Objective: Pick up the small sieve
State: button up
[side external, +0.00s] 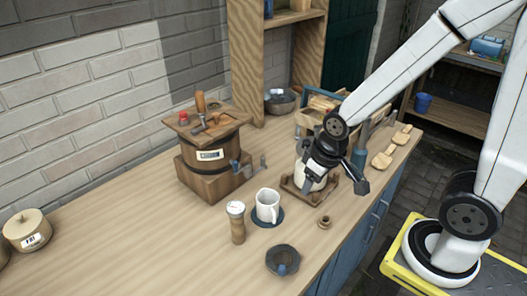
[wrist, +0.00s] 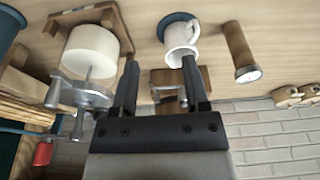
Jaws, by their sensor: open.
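I cannot pick out a sieve for certain in either view. A dark round bowl-like piece (side external: 283,260) with a bluish part in it lies near the front edge of the bench in the side view. A small brown ring-like piece (side external: 324,222) lies behind it, to its right. My gripper is open, its two dark fingers apart with nothing held between them in the wrist view (wrist: 160,64). In the side view it hangs over the wooden tray (side external: 290,187) with the white cylinder (side external: 306,178); the wrist view shows this cylinder (wrist: 90,52) left of the fingers.
A white mug (side external: 267,205) on a blue coaster and an upright wooden-handled piece (side external: 237,222) with a white top stand nearby. Wooden scoops (side external: 391,148) lie at the right.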

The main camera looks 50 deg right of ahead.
jog(key=shift+o, duration=0.4)
jog(key=n+g, duration=0.3)
jog(key=n, duration=0.4)
send_over(283, 267)
notch_tip(283, 267, down, 4)
jog(key=shift+a+f, duration=0.1)
jog(key=shift+f, duration=0.05)
jog(key=shift+f, duration=0.1)
jog(key=shift+f, duration=1.2)
jog(key=shift+f, duration=0.1)
